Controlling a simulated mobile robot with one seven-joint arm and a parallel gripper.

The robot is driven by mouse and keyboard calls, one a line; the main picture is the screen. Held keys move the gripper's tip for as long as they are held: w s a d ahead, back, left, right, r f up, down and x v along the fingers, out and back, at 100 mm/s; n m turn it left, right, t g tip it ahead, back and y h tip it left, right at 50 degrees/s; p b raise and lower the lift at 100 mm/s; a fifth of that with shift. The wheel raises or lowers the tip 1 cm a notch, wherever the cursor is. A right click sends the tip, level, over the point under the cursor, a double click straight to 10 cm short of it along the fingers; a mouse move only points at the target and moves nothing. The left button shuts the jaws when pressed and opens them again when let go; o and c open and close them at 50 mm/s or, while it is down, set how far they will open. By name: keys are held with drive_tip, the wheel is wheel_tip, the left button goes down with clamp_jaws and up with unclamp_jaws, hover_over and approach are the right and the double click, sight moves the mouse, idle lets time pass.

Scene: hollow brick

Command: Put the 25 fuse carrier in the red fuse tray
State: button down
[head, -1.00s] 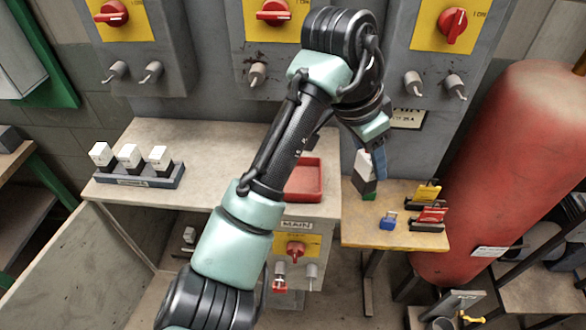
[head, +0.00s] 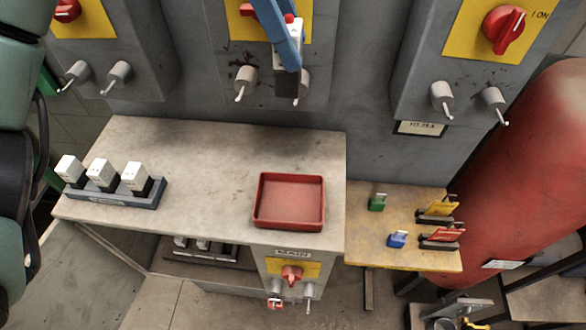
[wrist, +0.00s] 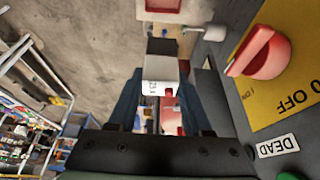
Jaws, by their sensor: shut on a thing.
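My gripper (head: 287,52) is at the top of the head view, high above the bench and behind the red fuse tray, in front of the middle switch box. Its blue fingers are shut on a fuse carrier (head: 287,84) with a dark lower part. In the wrist view the carrier (wrist: 160,72) shows a white body, a dark end and a small red spot. Its printed label seems to read 25, but is small. The red fuse tray (head: 289,227) lies on the right part of the grey bench, empty and well below the carrier.
A grey rack (head: 115,194) with three white-topped carriers stands at the bench's left. A wooden shelf (head: 404,253) at the right bears green (head: 377,202), blue (head: 397,240), yellow and red items. Switch boxes with protruding grey knobs (head: 245,80) hang above. The bench's middle is clear.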

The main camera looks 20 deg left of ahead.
wheel_tip(320, 180, down, 28)
drive_tip(key=shift+s+r+p, duration=0.1)
drive_tip(key=shift+s+p, duration=0.05)
drive_tip(key=shift+p, duration=0.7)
drive_tip(key=shift+c, duration=1.7)
unclamp_jaws()
drive_tip(key=s+a+r, duration=0.1)
drive_tip(key=s+a, duration=0.1)
drive_tip(key=a, duration=0.4)
drive_tip(key=s+a+r, duration=0.1)
drive_tip(key=a+r, duration=0.1)
drive_tip(key=a, duration=0.4)
drive_tip(key=shift+s+a, duration=0.3)
drive_tip(key=shift+s, duration=0.05)
drive_tip(key=shift+f, duration=0.1)
